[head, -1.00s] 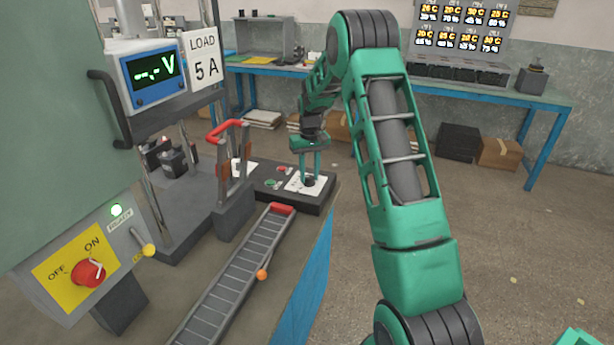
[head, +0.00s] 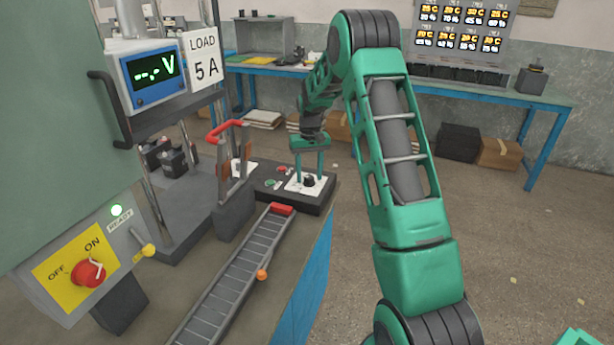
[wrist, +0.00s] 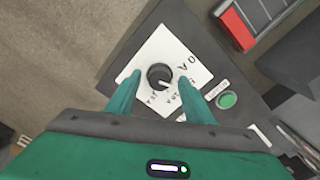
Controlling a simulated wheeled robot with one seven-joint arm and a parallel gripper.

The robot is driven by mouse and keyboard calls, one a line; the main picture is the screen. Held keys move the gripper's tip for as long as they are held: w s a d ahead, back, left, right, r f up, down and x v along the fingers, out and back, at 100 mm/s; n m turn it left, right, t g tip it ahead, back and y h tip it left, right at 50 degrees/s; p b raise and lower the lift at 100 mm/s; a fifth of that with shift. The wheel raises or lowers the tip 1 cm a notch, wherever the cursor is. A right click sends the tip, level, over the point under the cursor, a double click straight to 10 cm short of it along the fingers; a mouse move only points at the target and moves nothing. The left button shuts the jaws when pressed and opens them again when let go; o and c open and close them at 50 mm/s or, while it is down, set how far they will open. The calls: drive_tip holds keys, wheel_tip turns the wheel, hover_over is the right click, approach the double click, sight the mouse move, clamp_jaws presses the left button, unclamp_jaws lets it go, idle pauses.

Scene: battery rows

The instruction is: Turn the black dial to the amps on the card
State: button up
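The black dial (head: 308,180) sits on a white scale plate (head: 293,187) on a dark control box (head: 318,207). In the wrist view my gripper (wrist: 158,88) shows gaps between fingers and dial. The load card (head: 203,60) reads "LOAD 5 A".
A green button (wrist: 227,100) and a red button (head: 282,169) are beside the plate. The voltage display (head: 153,76) reads "--.- V". A roller track (head: 235,275) runs in front of the box.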

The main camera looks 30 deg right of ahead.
sight(310, 177)
drive_tip(key=shift+r, duration=0.1)
wheel_tip(310, 177, up, 10)
drive_tip(key=shift+r, duration=0.25)
idle(0.7)
drive_tip(key=s+a+r+m, duration=0.1)
drive_tip(key=s+r, duration=0.3)
drive_tip(key=s, duration=0.8)
drive_tip(key=s+a+r+m, duration=0.15)
drive_tip(key=s+r, duration=0.35)
drive_tip(key=s, duration=0.7)
drive_tip(key=s+a+f, duration=0.2)
drive_tip(key=s+a, duration=0.1)
drive_tip(key=s, duration=0.8)
drive_tip(key=s+a+f, duration=0.3)
drive_tip(key=s, duration=0.8)
drive_tip(key=shift+s, duration=0.25)
